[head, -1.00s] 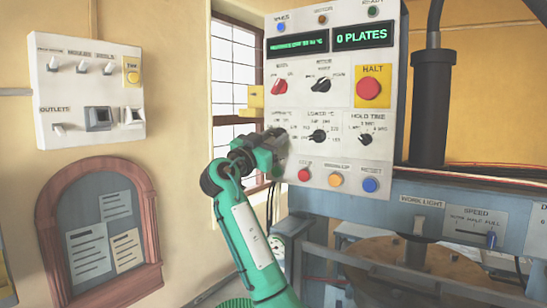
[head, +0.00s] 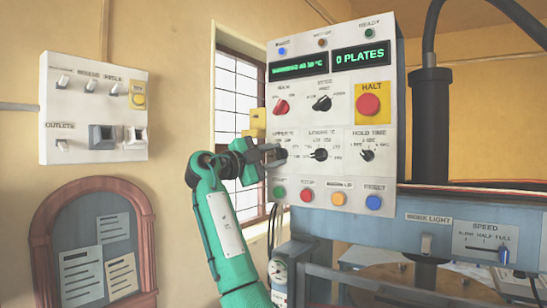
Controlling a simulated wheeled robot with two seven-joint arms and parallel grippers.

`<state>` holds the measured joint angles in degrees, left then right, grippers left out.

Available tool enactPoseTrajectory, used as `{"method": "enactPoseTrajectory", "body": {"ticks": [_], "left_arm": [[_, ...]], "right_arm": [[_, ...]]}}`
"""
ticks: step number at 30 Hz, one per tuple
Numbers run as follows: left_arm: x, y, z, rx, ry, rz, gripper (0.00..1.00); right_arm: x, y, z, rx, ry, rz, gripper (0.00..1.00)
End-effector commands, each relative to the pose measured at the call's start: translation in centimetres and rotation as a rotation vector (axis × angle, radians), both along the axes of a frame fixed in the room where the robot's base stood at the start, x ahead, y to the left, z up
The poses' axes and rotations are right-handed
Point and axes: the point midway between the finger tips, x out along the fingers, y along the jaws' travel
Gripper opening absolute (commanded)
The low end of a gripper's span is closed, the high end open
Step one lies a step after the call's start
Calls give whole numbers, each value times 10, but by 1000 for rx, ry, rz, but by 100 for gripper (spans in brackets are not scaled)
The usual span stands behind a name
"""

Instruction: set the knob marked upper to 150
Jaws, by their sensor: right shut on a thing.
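The control panel (head: 331,183) is white and upright. The upper knob (head: 282,154) sits at its left edge, under a label starting "UPPER". My right gripper (head: 275,153), on the green arm, comes from the lower left and is shut on the upper knob. The fingers cover most of the knob, so its pointer and much of its scale are hidden. The lower knob (head: 319,154) is a black dial just to the right. The display (head: 298,66) shows small green text ending in °C, too blurred to read surely. My left gripper is not in view.
A red main knob (head: 281,107) and a black mode knob (head: 321,103) are above. The red HALT button (head: 368,105) is at upper right. Coloured buttons (head: 307,195) line the panel's bottom. A hold time knob (head: 367,155) is farther right. A window (head: 235,100) lies behind the arm.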

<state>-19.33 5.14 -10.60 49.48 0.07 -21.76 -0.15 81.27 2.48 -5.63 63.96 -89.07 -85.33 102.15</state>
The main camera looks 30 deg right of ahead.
Motion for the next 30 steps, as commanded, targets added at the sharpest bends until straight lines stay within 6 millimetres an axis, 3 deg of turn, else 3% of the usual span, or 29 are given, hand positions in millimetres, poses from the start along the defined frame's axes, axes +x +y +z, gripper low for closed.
{"method": "enactPoseTrajectory", "body": {"ticks": [20, 30], "left_arm": [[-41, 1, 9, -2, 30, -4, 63], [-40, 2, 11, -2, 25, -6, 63]], "right_arm": [[1, 0, 5, 231, -549, -1, 8], [0, 0, 4, 288, -690, -2, 8]]}}
